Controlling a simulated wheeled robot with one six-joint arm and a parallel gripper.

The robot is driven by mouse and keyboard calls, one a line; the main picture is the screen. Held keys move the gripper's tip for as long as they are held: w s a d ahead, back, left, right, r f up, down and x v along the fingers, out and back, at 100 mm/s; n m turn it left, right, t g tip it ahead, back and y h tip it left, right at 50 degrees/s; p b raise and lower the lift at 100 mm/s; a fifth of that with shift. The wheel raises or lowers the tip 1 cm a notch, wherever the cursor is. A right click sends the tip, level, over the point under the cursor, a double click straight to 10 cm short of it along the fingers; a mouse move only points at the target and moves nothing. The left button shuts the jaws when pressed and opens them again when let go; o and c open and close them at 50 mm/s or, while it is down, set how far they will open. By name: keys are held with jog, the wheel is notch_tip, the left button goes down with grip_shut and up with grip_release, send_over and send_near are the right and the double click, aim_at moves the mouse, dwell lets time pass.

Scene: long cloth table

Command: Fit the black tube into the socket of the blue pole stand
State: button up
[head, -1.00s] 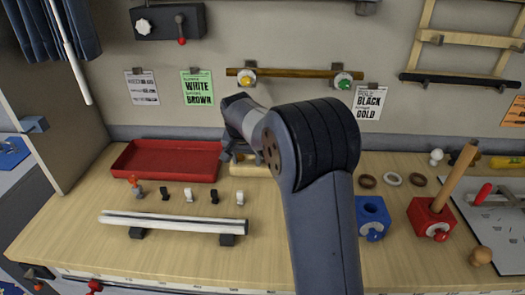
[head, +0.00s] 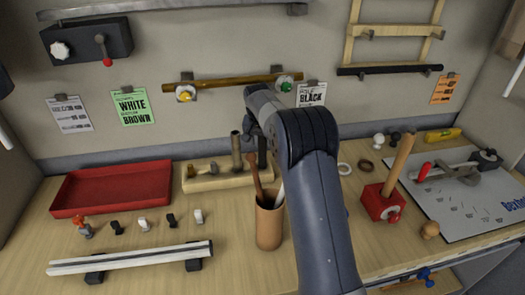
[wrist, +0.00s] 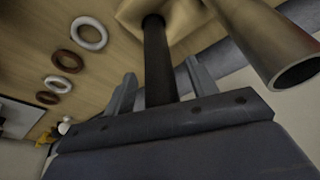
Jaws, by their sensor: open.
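The black tube (wrist: 157,60) stands in a wooden block (wrist: 185,14) in the wrist view. In the head view the tube (head: 262,152) stands at the right end of the block (head: 215,178), partly covered by my arm. My gripper (wrist: 161,76) is open, with one finger on each side of the tube. I cannot tell whether either finger touches it. In the head view my gripper is mostly hidden behind my arm. The blue pole stand is not visible now; my arm covers part of the table beside the red stand.
A brownish metal tube (wrist: 262,45) stands close beside my gripper. A tan cup (head: 269,225) with sticks stands in front of the block. A red stand (head: 376,204) holding a wooden rod is at right, a red tray (head: 112,188) at left. White bars (head: 130,258) lie at front left.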

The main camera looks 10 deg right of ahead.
jog(key=shift+f, duration=0.25)
jog(key=shift+c, duration=0.3)
grip_shut()
